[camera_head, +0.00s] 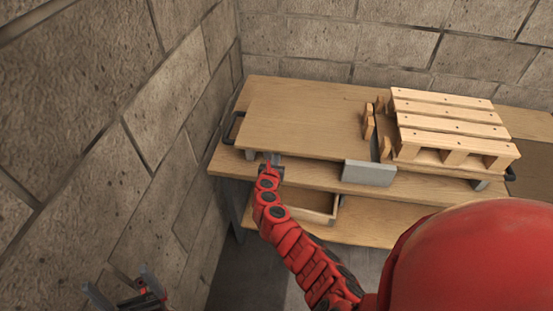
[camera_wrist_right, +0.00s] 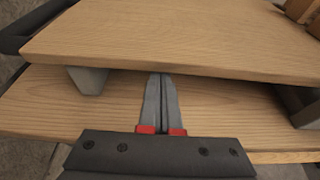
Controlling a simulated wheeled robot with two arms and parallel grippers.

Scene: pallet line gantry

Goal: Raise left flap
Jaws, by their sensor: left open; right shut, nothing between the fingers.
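The left flap (camera_head: 300,112) is a flat wooden board lying level above the table's lower surface (camera_head: 228,160), with a dark handle (camera_head: 233,128) at its left end. It also fills the top of the right wrist view (camera_wrist_right: 190,40). My right gripper (camera_head: 272,158) is shut and empty at the flap's front edge. In the right wrist view its fingertips (camera_wrist_right: 162,78) reach the gap just under that edge; I cannot tell if they touch the board. My left gripper (camera_head: 118,281) is open and empty at the bottom left, well away from the flap.
A wooden pallet (camera_head: 455,118) stands right of the flap, with small wooden pieces (camera_head: 368,120) beside it. A grey block (camera_head: 368,173) sits at the front edge. An open wooden drawer or box (camera_head: 318,213) is below. Brick walls close off the left (camera_head: 90,130) and back.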

